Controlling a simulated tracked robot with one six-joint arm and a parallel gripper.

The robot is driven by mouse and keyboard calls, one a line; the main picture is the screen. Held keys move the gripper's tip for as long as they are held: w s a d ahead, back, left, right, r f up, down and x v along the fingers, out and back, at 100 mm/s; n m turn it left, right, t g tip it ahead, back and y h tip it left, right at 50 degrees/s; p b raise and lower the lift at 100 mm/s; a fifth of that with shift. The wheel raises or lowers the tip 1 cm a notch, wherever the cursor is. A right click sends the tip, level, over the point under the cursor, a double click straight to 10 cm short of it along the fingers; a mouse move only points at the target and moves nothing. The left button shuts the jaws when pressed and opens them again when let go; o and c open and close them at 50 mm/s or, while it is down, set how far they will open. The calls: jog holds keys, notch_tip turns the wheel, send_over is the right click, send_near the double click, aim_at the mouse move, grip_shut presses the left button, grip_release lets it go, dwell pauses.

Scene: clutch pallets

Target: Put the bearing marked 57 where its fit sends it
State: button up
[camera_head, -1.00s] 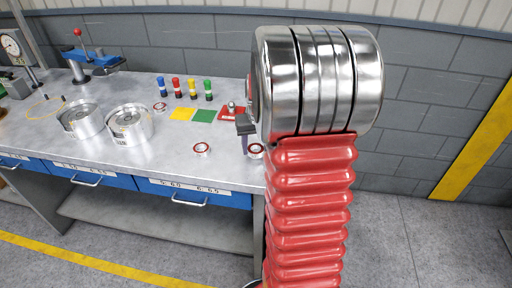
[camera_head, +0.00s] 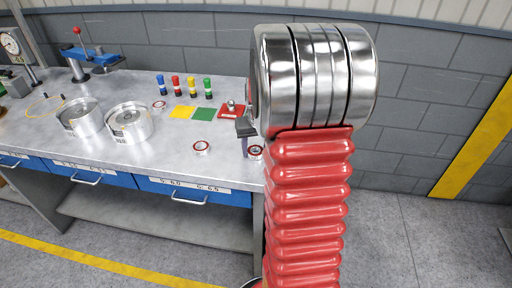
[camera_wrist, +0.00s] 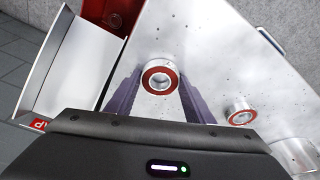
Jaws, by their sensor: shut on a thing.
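My gripper (camera_wrist: 160,88) is shut on a red-and-silver bearing (camera_wrist: 160,77), which sits between its two dark fingers in the wrist view. In the head view the gripper (camera_head: 244,137) is at the bench's right end, partly behind my arm, with the held bearing (camera_head: 255,152) beside it. Whether it is clear of the bench top cannot be told. A second bearing (camera_head: 201,146) lies near the front edge, and another (camera_head: 158,105) lies farther back. No number is readable on any bearing.
Two round metal housings (camera_head: 80,118) (camera_head: 128,122) stand on the left of the bench. Several coloured bottles (camera_head: 191,88) stand at the back, near a blue press (camera_head: 92,66). A metal bin (camera_wrist: 40,75) with a red label is left in the wrist view. Labelled blue drawers (camera_head: 195,192) are below.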

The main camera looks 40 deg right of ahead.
jog(key=o, duration=1.3)
jog(key=shift+f, duration=0.15)
jog(key=shift+s, duration=0.1)
jog(key=shift+r, duration=0.65)
jog(key=v, duration=1.2)
jog(key=shift+r, duration=0.1)
jog(key=s+a+n+t, duration=0.1)
jog(key=s+a, duration=0.3)
jog(key=a, duration=0.6)
jog(key=s+a+r+n+t+y, duration=0.1)
jog(key=s+a+n, duration=0.2)
jog(key=a, duration=0.7)
jog(key=s+a+r+n+t, duration=0.1)
jog(key=s+a+n, duration=0.1)
jog(key=s+a, duration=0.4)
jog(key=shift+s+a, duration=0.15)
jog(key=shift+a, duration=0.85)
jog(key=shift+s+a, duration=0.1)
jog(key=shift+a, duration=0.9)
